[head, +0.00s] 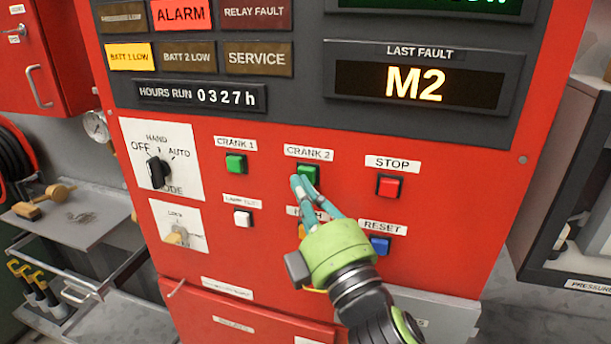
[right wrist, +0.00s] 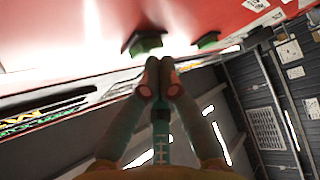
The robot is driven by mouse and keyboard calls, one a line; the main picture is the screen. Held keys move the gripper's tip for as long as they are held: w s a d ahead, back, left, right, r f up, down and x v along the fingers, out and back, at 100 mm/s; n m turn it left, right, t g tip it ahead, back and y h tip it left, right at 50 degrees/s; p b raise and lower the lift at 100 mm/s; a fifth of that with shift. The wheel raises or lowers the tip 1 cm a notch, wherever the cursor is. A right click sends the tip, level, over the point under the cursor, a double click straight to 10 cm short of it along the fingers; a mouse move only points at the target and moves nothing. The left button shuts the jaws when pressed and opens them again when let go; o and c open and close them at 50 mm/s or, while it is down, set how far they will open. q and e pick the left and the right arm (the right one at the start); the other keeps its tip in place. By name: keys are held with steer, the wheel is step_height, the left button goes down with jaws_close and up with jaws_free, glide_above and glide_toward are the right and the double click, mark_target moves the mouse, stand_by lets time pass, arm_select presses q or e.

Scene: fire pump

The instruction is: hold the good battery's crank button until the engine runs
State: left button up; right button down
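The green CRANK 2 button (head: 308,173) is on the red panel in the head view. My right gripper (head: 304,181) is shut and empty, its fingertips at the button's lower edge. In the right wrist view the closed fingertips (right wrist: 160,68) are close to a green button (right wrist: 146,46); I cannot tell whether they touch it. The green CRANK 1 button (head: 236,164) is to the left. The BATT 1 LOW lamp (head: 130,57) is lit yellow; the BATT 2 LOW lamp (head: 187,55) is dark. My left gripper is not in view.
The red STOP button (head: 390,186) and blue RESET button (head: 380,246) lie right of my gripper. The black mode knob (head: 158,172) is at the left; its setting is unclear. The ALARM lamp (head: 181,14) is lit red. The last fault display (head: 416,84) reads M2.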

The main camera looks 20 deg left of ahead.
steer(key=shift+w, duration=0.4)
stand_by(1.4)
stand_by(0.6)
steer(key=shift+s, duration=0.95)
steer(key=s+p, duration=0.1)
steer(key=s, duration=0.4)
steer(key=shift+f, duration=0.1)
